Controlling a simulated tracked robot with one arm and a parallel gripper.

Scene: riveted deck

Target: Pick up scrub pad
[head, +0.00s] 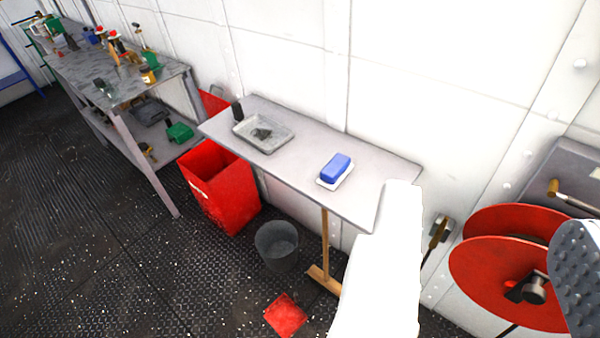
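A blue block (335,166), like a sponge or scrub pad, lies on a small white dish (324,186) near the right part of a narrow grey table (300,181). A flat dark green-grey piece (262,133) lies in a shallow grey tray (285,145) on the same table; it could also be a pad. I cannot tell for sure which is the scrub pad. I cannot make out my gripper's fingers. A plain white shape (385,270), possibly part of my arm, covers the table's right end.
A dark item (238,111) stands behind the tray. Below are a red bin (222,188), a grey bucket (277,245), a wooden-handled broom (326,250) and a red square (285,316) on the floor. A red reel (485,265) is right. A cluttered workbench (130,88) is left. Open deck lies front left.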

